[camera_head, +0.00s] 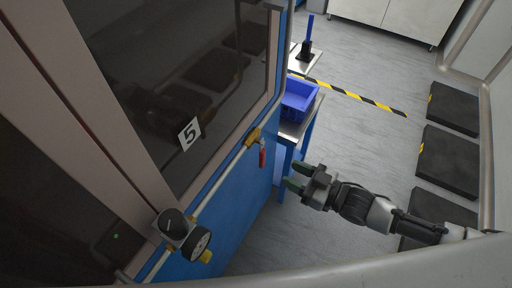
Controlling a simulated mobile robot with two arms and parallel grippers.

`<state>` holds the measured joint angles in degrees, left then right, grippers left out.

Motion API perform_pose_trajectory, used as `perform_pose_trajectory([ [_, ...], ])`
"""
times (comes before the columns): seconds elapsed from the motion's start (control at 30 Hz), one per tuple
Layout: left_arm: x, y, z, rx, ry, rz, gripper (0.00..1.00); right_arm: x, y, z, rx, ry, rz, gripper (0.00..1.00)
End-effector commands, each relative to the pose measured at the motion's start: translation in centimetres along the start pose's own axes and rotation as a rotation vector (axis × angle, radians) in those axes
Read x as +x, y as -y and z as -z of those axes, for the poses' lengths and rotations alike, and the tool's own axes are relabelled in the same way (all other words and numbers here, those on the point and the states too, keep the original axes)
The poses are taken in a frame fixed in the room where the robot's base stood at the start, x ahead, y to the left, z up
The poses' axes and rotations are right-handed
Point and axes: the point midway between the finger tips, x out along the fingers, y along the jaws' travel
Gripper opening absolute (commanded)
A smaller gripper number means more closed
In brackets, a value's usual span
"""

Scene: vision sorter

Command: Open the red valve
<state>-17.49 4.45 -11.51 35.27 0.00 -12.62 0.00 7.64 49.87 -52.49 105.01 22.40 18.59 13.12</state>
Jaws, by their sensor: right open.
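The red valve handle (262,156) hangs roughly downward from a brass valve body (252,137) on a pipe along the blue machine wall. My right gripper (296,177) is to the right of the red handle and a little lower in the picture, with a gap between them. Its two green-tipped fingers are apart and empty, pointing left toward the wall. My left gripper is not in view.
A pressure gauge (198,243) and a round knob sit on the pipe at the lower left. A blue bin (299,98) stands on a small table behind the valve. Dark mats (449,161) lie at right. Grey floor between is clear.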

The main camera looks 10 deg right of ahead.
Motion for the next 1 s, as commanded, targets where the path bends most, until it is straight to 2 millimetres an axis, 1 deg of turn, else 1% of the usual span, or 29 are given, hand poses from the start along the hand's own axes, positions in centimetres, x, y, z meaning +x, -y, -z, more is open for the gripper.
perform_pose_trajectory([
  [0.03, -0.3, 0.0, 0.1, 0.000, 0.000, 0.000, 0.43, -0.1, 0.5, 1.1, 0.004, -0.015, 0.021, 0.45],
  [0.1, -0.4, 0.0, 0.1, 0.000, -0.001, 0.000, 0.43, 0.1, 1.0, 1.8, 0.010, -0.028, 0.035, 0.45],
  [0.17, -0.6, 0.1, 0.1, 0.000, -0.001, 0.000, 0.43, 0.6, 1.1, 2.0, 0.012, -0.033, 0.039, 0.45],
  [0.27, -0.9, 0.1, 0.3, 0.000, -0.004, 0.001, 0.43, 2.1, 1.1, 2.2, 0.012, -0.035, 0.039, 0.45],
  [0.5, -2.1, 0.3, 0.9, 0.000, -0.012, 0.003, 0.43, 6.8, 1.2, 2.3, 0.012, -0.033, 0.037, 0.45],
  [0.6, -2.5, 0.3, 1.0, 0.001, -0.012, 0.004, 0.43, 8.4, 1.3, 2.3, 0.011, -0.032, 0.038, 0.45],
  [0.7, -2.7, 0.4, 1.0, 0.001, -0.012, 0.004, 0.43, 9.6, 1.4, 2.2, 0.011, -0.031, 0.037, 0.45],
  [0.83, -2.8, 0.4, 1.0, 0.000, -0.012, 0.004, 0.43, 10.5, 1.4, 2.2, 0.010, -0.030, 0.037, 0.45],
  [1.0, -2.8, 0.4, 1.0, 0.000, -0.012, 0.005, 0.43, 10.7, 1.4, 2.0, 0.010, -0.029, 0.036, 0.45],
])
